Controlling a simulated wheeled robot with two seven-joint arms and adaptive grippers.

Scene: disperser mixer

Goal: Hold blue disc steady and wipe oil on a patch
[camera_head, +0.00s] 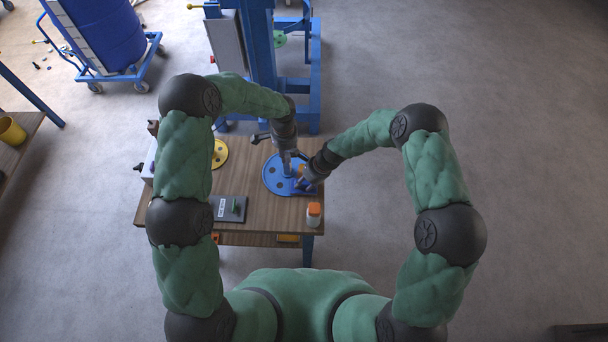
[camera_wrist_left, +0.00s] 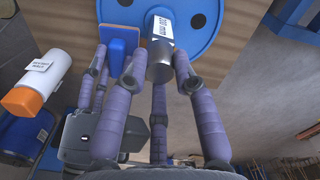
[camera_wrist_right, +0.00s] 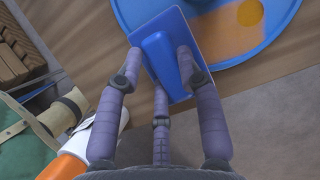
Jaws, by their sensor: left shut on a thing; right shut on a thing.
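The blue disc (camera_head: 274,182) lies flat on the wooden table; it also shows at the top of the left wrist view (camera_wrist_left: 196,30). My right gripper (camera_head: 302,183) is shut on the handle (camera_wrist_right: 160,58) of a flat blue wiping pad (camera_wrist_right: 200,42). The pad is at the disc's near edge and overlaps it in the right wrist view. An orange oil patch (camera_wrist_right: 236,32) shows on the disc beside the pad. I cannot tell whether the pad touches the disc.
A white bottle with an orange cap (camera_head: 314,214) stands at the table's front right corner. A yellow disc (camera_head: 220,154) is further back. A blue machine frame (camera_head: 262,50) stands behind the table.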

